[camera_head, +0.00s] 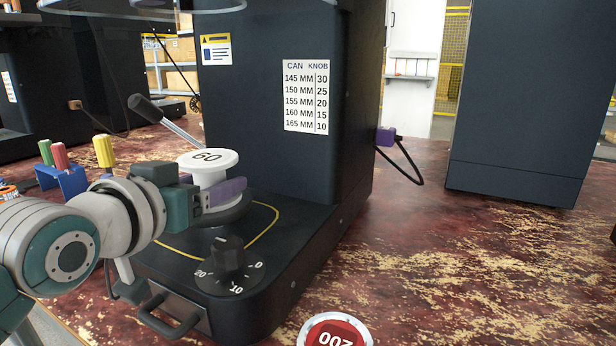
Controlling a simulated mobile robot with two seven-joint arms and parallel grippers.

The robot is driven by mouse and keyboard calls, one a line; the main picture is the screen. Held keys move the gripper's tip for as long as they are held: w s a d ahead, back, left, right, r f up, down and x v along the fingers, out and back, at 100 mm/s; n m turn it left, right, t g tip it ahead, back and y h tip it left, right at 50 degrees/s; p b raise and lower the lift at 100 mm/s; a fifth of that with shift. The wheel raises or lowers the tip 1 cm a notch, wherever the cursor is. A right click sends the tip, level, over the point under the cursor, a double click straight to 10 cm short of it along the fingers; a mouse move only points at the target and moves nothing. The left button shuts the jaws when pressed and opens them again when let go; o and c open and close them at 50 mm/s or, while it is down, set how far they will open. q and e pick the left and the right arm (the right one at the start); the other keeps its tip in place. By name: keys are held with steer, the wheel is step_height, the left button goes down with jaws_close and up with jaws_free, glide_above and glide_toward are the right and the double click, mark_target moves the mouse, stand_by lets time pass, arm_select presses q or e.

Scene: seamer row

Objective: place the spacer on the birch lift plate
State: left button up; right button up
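The spacer (207,160) is a white flanged piece with "60" on its top, left of the middle of the head view. My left gripper (226,191) has purple fingers and reaches in from the left at the spacer's waist. One finger lies against the near side; the far finger is hidden behind the spacer, and the grip looks shut on it. Below is a dark round plate (240,212) on the machine's base; whether the spacer touches it is hidden. No birch surface shows there. My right gripper is not in view.
The black machine (265,110) carries a CAN/KNOB chart (307,97). A numbered knob (228,257) and a front handle (168,318) are on its base. A lever (165,117) rises behind my arm. A red-topped "200" piece (335,332) is at the bottom edge.

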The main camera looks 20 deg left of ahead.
arm_select(q)
steer(key=shift+o, duration=0.7)
steer(key=shift+r, duration=0.1)
steer(key=shift+r, duration=0.2)
steer(key=p+v, duration=0.3)
steer(key=v, duration=0.9)
steer(key=s+d+f+g, duration=0.2)
steer(key=f, duration=0.1)
steer(key=s+d+f+m+g+h, duration=0.1)
steer(key=s+d+f+g, duration=0.1)
steer(key=f, duration=0.1)
steer(key=s+d+f+m+g+h, duration=0.1)
steer(key=s+d+f+g, duration=0.1)
steer(key=f+g, duration=0.1)
steer(key=shift+s, duration=0.25)
steer(key=s+d+f+m+g, duration=0.1)
steer(key=s+d+f+g, duration=0.1)
steer(key=s+g, duration=0.3)
steer(key=s+f, duration=0.1)
steer(key=s, duration=0.2)
steer(key=shift+s+d, duration=0.2)
steer(key=shift+s, duration=0.2)
